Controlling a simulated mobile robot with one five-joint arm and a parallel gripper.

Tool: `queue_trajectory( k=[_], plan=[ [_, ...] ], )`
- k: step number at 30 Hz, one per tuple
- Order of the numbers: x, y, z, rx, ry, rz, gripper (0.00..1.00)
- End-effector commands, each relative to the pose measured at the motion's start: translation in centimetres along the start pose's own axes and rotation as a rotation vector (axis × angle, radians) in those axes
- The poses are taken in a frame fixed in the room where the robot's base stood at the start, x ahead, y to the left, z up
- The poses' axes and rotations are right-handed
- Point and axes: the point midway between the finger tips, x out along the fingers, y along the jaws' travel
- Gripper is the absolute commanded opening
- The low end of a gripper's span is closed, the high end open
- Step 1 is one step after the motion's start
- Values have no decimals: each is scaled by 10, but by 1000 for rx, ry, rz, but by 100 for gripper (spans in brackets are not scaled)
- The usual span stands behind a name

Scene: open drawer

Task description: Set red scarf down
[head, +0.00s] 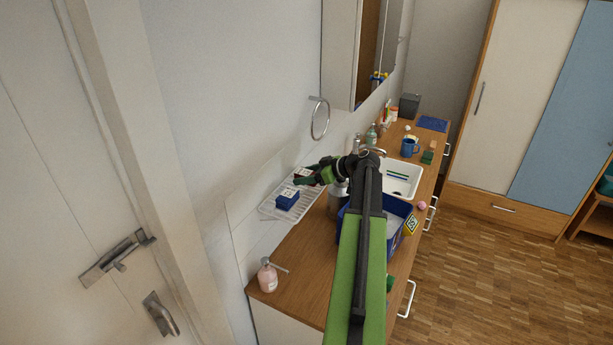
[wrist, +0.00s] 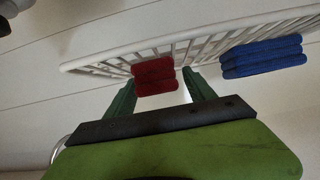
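The red scarf (wrist: 155,76) is a small folded stack at the white wire rack (wrist: 95,62) in the wrist view. In the head view only a little of the red scarf (head: 302,172) shows beside my fingers, over the far part of the rack (head: 273,211). My gripper (wrist: 158,78) has its green fingers apart, one on each side of the scarf. A narrow gap shows between the scarf and the right finger; the left finger is close to or touching it. My gripper (head: 309,178) reaches left over the counter in the head view. The scarf's underside is hidden.
A folded blue stack (head: 287,198) lies on the rack near the red scarf; it also shows in the wrist view (wrist: 263,57). A pink soap bottle (head: 267,276), a blue crate (head: 408,232) and a sink (head: 404,178) are on the wooden counter (head: 305,265). A wall ring (head: 320,120) hangs above.

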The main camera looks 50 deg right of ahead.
Motion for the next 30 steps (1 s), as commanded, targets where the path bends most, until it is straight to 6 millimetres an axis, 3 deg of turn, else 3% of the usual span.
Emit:
queue_trajectory(
  k=[7, 21, 30],
  plan=[
    [-4, 0, -6, 0, 0, 0, 63],
    [-108, 0, -6, 2, 0, 3, 63],
    [-123, 0, -2, 0, 0, 1, 63]
  ],
)
